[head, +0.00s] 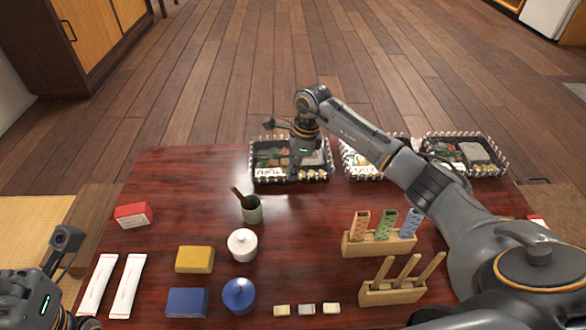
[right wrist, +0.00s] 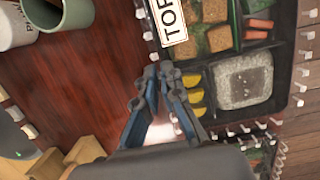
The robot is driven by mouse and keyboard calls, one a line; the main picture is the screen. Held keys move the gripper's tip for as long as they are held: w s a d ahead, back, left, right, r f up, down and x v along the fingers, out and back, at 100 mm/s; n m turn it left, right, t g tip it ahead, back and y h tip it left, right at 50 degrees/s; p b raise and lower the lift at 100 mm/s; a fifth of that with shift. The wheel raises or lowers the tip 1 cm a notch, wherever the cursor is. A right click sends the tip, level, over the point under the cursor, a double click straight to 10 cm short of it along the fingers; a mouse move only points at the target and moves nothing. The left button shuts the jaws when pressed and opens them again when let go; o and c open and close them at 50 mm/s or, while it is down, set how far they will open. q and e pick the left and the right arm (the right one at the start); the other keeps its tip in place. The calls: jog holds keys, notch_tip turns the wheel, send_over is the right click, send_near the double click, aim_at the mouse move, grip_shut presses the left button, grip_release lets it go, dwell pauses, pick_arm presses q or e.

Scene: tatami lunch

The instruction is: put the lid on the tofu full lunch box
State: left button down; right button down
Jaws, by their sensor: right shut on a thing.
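The tofu lunch box (head: 252,178) is the left of three black boxes at the back of the table. It holds food in compartments, and a white label reading "TOF" (right wrist: 172,22) shows on its front edge in the right wrist view. White clips stand around its rim. My right gripper (head: 294,174) is over the front edge of this box, its fingertips (right wrist: 165,72) close together beside the label. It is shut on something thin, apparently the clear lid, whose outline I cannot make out. My left gripper's wrist shows at the lower left; its fingers are not clear.
Two more lunch boxes (head: 345,175) (head: 503,172) stand to the right, partly behind my right arm.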

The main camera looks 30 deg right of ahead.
jog(key=shift+f, duration=0.1)
dwell(0.3)
jog(key=c, duration=1.4)
grip_release()
jog(key=o, duration=0.5)
jog(key=shift+o, duration=0.2)
